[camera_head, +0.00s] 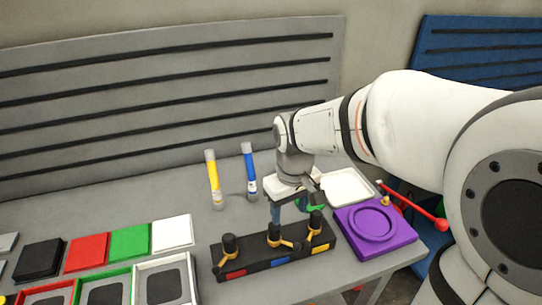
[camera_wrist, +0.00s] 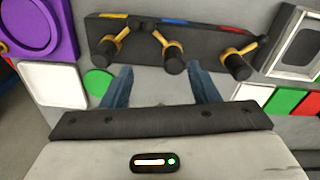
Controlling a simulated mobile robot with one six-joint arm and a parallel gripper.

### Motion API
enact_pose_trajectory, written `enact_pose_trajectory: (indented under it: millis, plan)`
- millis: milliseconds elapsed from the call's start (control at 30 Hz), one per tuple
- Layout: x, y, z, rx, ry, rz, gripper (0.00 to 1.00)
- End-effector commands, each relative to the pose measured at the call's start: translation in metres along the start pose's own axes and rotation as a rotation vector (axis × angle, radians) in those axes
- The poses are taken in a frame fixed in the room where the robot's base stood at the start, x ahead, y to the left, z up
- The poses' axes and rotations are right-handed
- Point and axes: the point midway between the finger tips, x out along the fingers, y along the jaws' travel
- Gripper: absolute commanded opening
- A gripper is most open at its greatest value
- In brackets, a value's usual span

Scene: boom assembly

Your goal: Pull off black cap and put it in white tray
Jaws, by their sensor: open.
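A black block (camera_head: 260,262) on the grey table holds three upright black caps, at left (camera_head: 229,244), middle (camera_head: 274,234) and right (camera_head: 316,222), each beside a gold lever. In the wrist view the middle cap (camera_wrist: 174,60) lies just beyond the space between my fingertips. My gripper (camera_wrist: 160,72) is open and empty, with blue fingers apart. In the head view my gripper (camera_head: 289,208) is just behind the block, and my wrist hides part of the area there. The white tray (camera_head: 347,188) is empty, behind the block's right end; it also shows in the wrist view (camera_wrist: 55,86).
A green disc (camera_wrist: 98,82) lies near the tray. Yellow (camera_head: 213,180) and blue (camera_head: 249,172) tubes stand behind. Coloured plates and frames fill the left.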

Motion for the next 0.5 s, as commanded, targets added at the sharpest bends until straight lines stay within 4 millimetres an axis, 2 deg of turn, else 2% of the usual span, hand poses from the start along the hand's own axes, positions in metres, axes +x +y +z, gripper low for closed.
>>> enact_pose_trajectory:
  millis: [33,100,200,367,500]
  plan:
    - [0.002,-0.007,-0.012,-0.042,-0.02,-0.006,0.55]
    - [0.006,-0.013,-0.023,-0.083,-0.035,-0.01,0.55]
    - [0.01,-0.018,-0.031,-0.117,-0.046,-0.014,0.55]
    - [0.025,-0.02,-0.033,-0.127,-0.052,-0.015,0.55]
    - [0.047,-0.02,-0.031,-0.126,-0.054,-0.015,0.55]
